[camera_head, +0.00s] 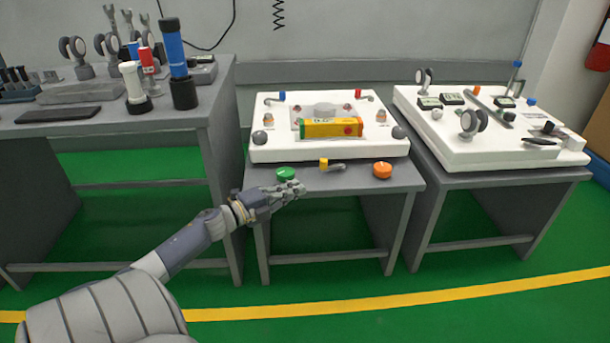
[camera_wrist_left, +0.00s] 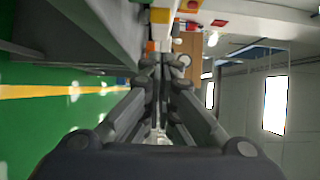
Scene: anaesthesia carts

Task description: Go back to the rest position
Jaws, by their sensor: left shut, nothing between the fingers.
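My left gripper (camera_head: 292,189) reaches in from the lower left in the head view. It is in front of the middle table's front edge, close to a green button (camera_head: 286,173). In the left wrist view its fingers (camera_wrist_left: 165,62) lie close together, with nothing between them. The gripper is shut and empty. My right gripper does not show in either view.
The left table (camera_head: 180,122) holds bottles and tools; the right one holds another white panel (camera_head: 450,150). Green floor is free in front.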

